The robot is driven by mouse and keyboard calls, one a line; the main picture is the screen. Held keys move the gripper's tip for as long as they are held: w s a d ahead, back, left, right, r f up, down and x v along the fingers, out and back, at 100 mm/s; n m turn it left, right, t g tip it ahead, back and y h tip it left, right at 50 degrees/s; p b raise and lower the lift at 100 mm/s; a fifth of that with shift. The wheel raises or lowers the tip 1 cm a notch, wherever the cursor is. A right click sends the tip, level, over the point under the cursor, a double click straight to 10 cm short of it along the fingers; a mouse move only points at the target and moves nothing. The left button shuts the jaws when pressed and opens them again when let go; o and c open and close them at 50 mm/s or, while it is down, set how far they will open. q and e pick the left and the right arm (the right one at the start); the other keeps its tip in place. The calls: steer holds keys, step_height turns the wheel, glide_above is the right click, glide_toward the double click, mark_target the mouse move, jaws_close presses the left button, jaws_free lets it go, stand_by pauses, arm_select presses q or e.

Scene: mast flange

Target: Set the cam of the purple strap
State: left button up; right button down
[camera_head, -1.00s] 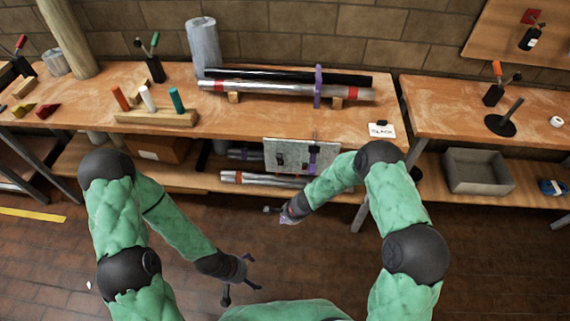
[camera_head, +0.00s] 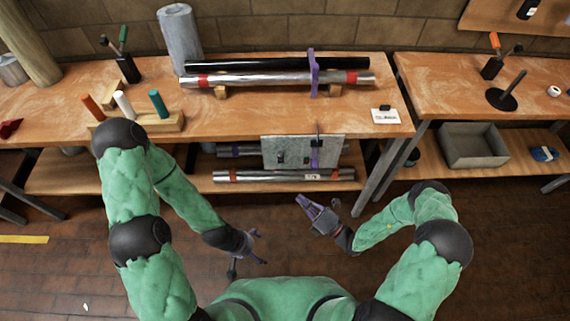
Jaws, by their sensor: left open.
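A purple strap (camera_head: 314,72) stands upright around a black tube (camera_head: 245,65) and a silver tube with red bands (camera_head: 270,80) on the tabletop. The cam on the strap is too small to make out. Another purple strip (camera_head: 317,152) shows on the grey panel (camera_head: 282,151) at the table's front. My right gripper (camera_head: 318,200) is open below and in front of the panel, apart from the straps, with nothing visible in it. My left gripper (camera_head: 248,253) is open and empty, low over the floor.
Wooden blocks (camera_head: 221,91) support the tubes. A rack (camera_head: 140,122) with coloured pegs stands left, and a small label card (camera_head: 385,116) lies right. A banded tube (camera_head: 285,175) lies on the lower shelf. A grey bin (camera_head: 472,146) stands at right. The floor in front is clear.

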mark_target(282, 159)
steer(key=w+a+r+b, duration=0.1)
steer(key=w+a+r, duration=0.1)
steer(key=w, duration=0.3)
steer(key=w+a+r+t+b, duration=0.1)
steer(key=w+a+r, duration=0.2)
steer(key=w+a, duration=0.1)
steer(key=shift+w+a+m, duration=0.15)
steer(key=shift+w+m, duration=0.25)
steer(key=shift+w, duration=0.25)
steer(key=w+r+m+h+p, duration=0.1)
steer(key=p, duration=0.2)
steer(key=w+r+m+g+h+p, duration=0.1)
steer(key=m+p, duration=0.1)
steer(key=p, duration=0.1)
steer(key=shift+r+h+p, duration=0.15)
steer(key=shift+h+p, duration=0.15)
steer(key=shift+w+r+p, duration=0.1)
steer(key=shift+w+p, duration=0.2)
steer(key=shift+p, duration=0.1)
steer(key=shift+w, duration=0.25)
